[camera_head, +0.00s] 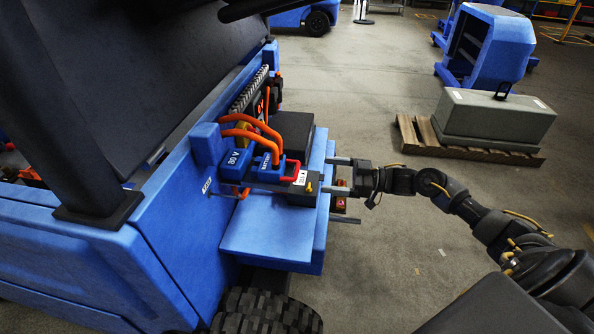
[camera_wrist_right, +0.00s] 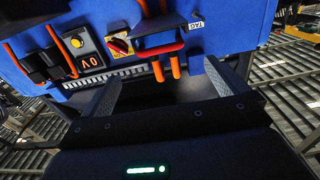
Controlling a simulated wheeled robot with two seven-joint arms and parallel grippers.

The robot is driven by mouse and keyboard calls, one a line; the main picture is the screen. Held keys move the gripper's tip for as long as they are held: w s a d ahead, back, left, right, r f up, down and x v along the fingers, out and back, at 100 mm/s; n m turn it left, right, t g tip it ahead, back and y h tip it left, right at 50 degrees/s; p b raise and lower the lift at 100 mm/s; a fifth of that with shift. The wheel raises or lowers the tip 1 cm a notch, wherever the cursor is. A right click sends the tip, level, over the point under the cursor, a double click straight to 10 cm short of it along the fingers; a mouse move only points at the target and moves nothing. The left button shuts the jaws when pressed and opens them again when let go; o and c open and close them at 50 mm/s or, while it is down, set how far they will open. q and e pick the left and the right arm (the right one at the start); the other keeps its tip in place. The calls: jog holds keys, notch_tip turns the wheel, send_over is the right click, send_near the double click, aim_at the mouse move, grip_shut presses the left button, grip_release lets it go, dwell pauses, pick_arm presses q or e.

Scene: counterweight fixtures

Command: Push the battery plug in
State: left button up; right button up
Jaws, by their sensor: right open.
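A blue connector marked "80 V" (camera_head: 238,161) sits on the side of a blue vehicle. Beside it on the right is a second blue connector with a lettered label (camera_head: 266,163), with orange cables (camera_head: 250,133) arching over both. I cannot tell how far the two are mated. A red handle (camera_head: 292,171) stands at the right end; a red bar-shaped handle (camera_wrist_right: 160,51) shows ahead in the wrist view. My right gripper (camera_head: 339,175) is open and empty, right of the red handle and apart from it. Its two fingers show in the wrist view (camera_wrist_right: 163,88). My left gripper is not in view.
A blue ledge (camera_head: 265,235) projects below the connectors. A dark box (camera_head: 294,130) stands behind them. A grey counterweight (camera_head: 492,117) lies on a pallet. The floor at right is mostly clear.

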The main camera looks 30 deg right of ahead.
aim_at(297, 169)
jog(key=x, duration=1)
jog(key=shift+p, duration=0.3)
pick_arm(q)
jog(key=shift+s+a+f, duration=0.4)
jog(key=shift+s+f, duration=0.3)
pick_arm(e)
jog(key=shift+w+a, duration=0.1)
